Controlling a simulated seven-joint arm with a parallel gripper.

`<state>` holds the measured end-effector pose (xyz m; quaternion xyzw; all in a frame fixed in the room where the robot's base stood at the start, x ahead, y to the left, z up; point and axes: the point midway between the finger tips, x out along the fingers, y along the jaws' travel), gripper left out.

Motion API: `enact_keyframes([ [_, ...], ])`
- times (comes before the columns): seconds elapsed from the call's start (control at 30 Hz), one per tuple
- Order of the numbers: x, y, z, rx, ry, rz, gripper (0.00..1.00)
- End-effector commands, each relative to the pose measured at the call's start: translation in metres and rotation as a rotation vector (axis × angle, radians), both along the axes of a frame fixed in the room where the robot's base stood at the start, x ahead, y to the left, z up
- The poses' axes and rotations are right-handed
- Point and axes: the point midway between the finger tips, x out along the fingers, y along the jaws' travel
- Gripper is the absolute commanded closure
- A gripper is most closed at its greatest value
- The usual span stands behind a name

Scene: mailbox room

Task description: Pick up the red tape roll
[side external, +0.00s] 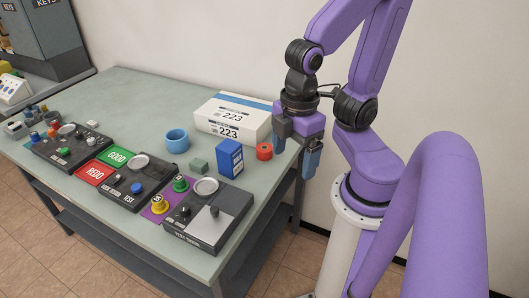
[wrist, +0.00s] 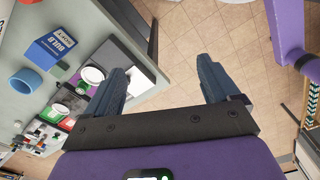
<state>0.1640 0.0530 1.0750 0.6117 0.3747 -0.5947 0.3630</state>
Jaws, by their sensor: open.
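The red tape roll (side external: 264,151) stands on the green-grey table near its right edge in the side view, between a blue box and my gripper. My gripper (side external: 296,148) hangs at the table's right edge, just right of the roll in the picture, with its fingers apart and nothing between them. In the wrist view my gripper (wrist: 163,76) is open over the tiled floor beside the table. At most a small red sliver shows at the top left edge of that view, too little to tell whether it is the roll.
A blue box (side external: 229,158) stands close left of the roll, and a white parcel (side external: 233,118) marked 223 lies behind. A blue ring (side external: 177,141), a small green block (side external: 199,167) and a grey test device (side external: 208,216) are farther left. The back left tabletop is clear.

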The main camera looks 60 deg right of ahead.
Motion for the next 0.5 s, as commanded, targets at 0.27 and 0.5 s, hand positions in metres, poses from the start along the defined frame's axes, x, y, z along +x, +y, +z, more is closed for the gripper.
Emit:
enact_keyframes([
  [0.27,0.001,0.001,0.051,0.009,-0.005,0.001,0.11],
  [0.5,0.014,0.003,0.042,0.015,0.076,-0.187,0.11],
])
